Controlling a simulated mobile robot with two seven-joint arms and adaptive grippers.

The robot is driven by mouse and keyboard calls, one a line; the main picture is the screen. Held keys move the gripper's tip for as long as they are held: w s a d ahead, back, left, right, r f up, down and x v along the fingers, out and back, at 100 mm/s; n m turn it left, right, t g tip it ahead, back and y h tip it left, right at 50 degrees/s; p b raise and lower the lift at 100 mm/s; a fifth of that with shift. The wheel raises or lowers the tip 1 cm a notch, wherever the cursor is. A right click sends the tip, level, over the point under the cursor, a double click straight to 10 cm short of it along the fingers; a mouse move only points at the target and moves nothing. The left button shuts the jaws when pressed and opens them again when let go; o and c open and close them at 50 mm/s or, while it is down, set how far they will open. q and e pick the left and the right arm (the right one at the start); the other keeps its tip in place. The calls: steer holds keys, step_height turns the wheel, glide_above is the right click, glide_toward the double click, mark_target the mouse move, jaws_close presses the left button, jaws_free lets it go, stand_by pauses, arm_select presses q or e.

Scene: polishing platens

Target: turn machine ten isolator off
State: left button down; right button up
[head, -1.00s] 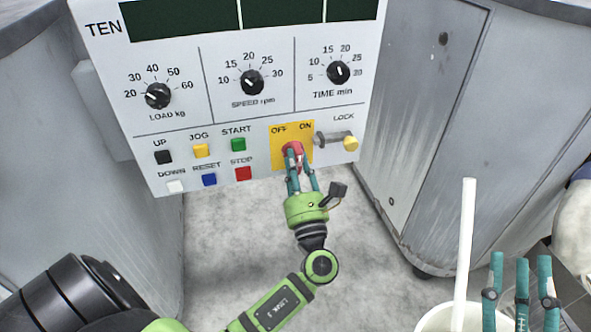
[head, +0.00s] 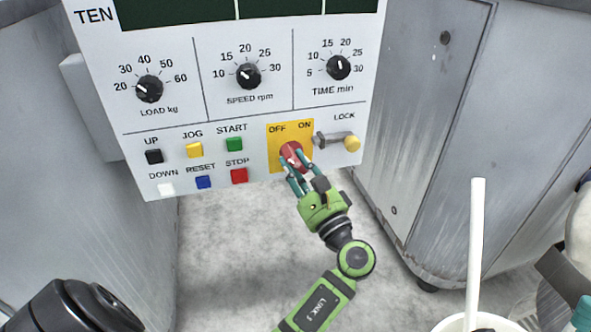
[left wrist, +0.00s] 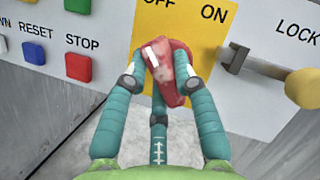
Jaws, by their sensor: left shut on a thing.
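The machine panel marked TEN (head: 120,110) fills the upper middle of the head view. Its isolator is a red knob (head: 291,154) on a yellow plate (head: 276,141) labelled OFF and ON. My left gripper (head: 296,168) is shut on the red knob, reaching it from the lower right. In the left wrist view, the teal fingers hold the knob (left wrist: 172,72) from both sides and below. A white mark on the knob lies on its upper left, toward the OFF label. Fingers partly hide the knob. Only a teal piece of my right gripper (head: 582,314) shows at the lower right edge.
A lock latch with a yellow end (head: 352,144) sits just right of the isolator. START (head: 234,144) and STOP (head: 239,176) buttons are to its left. A white container (head: 478,323) with a tall white stick (head: 476,250) stands at lower right. Floor below the panel is clear.

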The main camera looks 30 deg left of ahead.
arm_select(q)
steer(key=shift+n+g, duration=0.4)
steer(key=shift+n, duration=0.4)
steer(key=c, duration=1)
jaws_free()
